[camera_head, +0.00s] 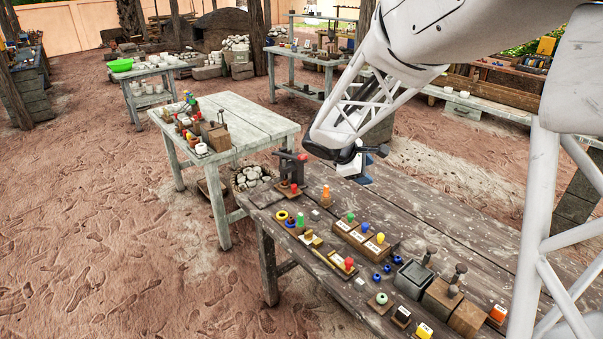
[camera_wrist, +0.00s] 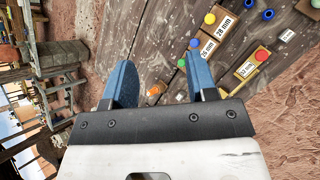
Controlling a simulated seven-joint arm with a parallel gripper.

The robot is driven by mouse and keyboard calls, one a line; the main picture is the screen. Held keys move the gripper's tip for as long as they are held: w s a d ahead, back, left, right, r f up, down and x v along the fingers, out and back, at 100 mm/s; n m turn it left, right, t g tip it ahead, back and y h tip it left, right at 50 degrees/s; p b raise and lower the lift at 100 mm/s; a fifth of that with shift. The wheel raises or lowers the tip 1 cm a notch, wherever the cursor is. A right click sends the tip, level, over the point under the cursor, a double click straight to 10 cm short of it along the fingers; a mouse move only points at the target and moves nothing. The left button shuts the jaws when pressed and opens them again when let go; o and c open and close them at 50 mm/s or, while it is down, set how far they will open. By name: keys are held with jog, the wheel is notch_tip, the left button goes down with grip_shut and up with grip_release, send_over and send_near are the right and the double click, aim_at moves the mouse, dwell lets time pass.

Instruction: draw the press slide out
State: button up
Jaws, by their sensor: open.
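A dark upright press (camera_head: 291,168) stands at the far left corner of the brown plank table. A low wooden piece with a red knob (camera_head: 294,187) sits at its foot; whether this is the slide I cannot tell. My gripper (camera_head: 362,165) is to the right of the press, above the table, and apart from it. In the wrist view my gripper (camera_wrist: 158,75) shows two blue fingers spread with nothing held between them. A small orange peg (camera_wrist: 153,91) shows below, in the gap between the fingers. The press is not clearly seen in the wrist view.
The plank table (camera_head: 430,220) carries labelled blocks with coloured knobs (camera_head: 361,234), an orange peg (camera_head: 326,192), yellow rings (camera_head: 282,215) and dark boxes (camera_head: 413,278) along its front. Its back part is clear. A paler table (camera_head: 240,115) with more items stands behind left.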

jog(key=w+a+f+n+t+h, duration=0.1)
jog(key=w+a+f+n+t, duration=0.2)
jog(key=w+a+f+n, duration=0.65)
jog(key=n+t+y, duration=0.2)
jog(key=n+t, duration=0.2)
jog(key=n, duration=0.1)
send_near(294, 185)
jog(key=shift+x, duration=1)
jog(key=shift+a+f, duration=0.1)
jog(key=shift+w, duration=0.1)
jog(key=shift+x, duration=3.85)
grip_shut()
